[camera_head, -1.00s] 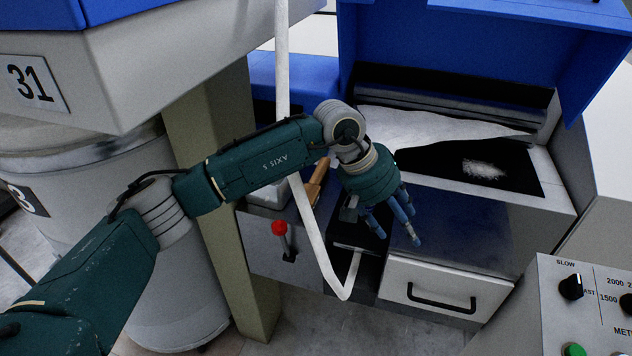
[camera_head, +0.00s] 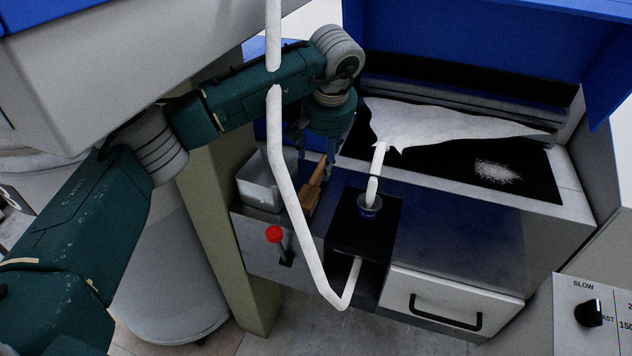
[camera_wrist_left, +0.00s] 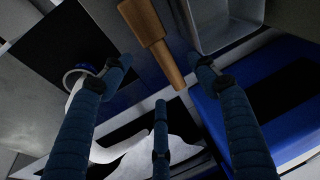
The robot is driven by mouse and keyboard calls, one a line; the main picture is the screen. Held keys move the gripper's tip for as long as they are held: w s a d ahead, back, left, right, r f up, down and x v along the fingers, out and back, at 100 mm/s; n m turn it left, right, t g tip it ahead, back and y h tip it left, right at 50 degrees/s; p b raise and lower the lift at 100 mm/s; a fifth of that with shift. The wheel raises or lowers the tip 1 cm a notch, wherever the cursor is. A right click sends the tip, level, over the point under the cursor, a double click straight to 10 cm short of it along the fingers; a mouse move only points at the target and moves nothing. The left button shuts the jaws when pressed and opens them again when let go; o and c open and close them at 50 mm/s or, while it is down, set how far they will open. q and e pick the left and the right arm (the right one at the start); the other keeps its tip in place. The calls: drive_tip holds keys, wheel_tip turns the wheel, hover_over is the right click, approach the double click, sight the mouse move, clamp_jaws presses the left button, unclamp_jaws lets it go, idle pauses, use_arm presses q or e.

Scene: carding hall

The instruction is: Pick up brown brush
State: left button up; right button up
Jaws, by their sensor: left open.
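The brown brush (camera_head: 313,188), with a wooden handle, lies on the machine's ledge between the small metal tray and the black plate. In the left wrist view its handle (camera_wrist_left: 155,40) shows at the top centre, between my spread fingers and apart from them. My left gripper (camera_head: 318,165) is open and empty, pointing down over the far end of the brush. In the wrist view the gripper's blue fingers (camera_wrist_left: 160,105) spread around the handle's end. The arm hides part of the brush's far end in the head view. My right gripper is not in view.
A white sliver strand (camera_head: 292,185) hangs in front of the ledge, close to the brush. A small metal tray (camera_head: 258,187) stands left of it, a black plate (camera_head: 345,232) with a blue-rimmed ring (camera_head: 370,207) right. A red-knobbed lever (camera_head: 275,234) is below.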

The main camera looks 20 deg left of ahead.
sight(319, 179)
use_arm(q)
drive_tip(key=x, duration=0.4)
drive_tip(key=shift+s+p, duration=0.2)
drive_tip(key=shift+p, duration=0.15)
drive_tip(key=shift+w+f, duration=0.1)
drive_tip(key=shift+f, duration=0.3)
drive_tip(key=p+x, duration=0.1)
drive_tip(key=x, duration=0.2)
drive_tip(key=shift+w+f+p, duration=0.1)
drive_tip(key=shift+f+p, duration=0.15)
drive_tip(key=shift+p, duration=0.1)
drive_tip(key=shift+w+f, duration=0.2)
drive_tip(key=shift+f, duration=0.25)
drive_tip(key=c, duration=1.2)
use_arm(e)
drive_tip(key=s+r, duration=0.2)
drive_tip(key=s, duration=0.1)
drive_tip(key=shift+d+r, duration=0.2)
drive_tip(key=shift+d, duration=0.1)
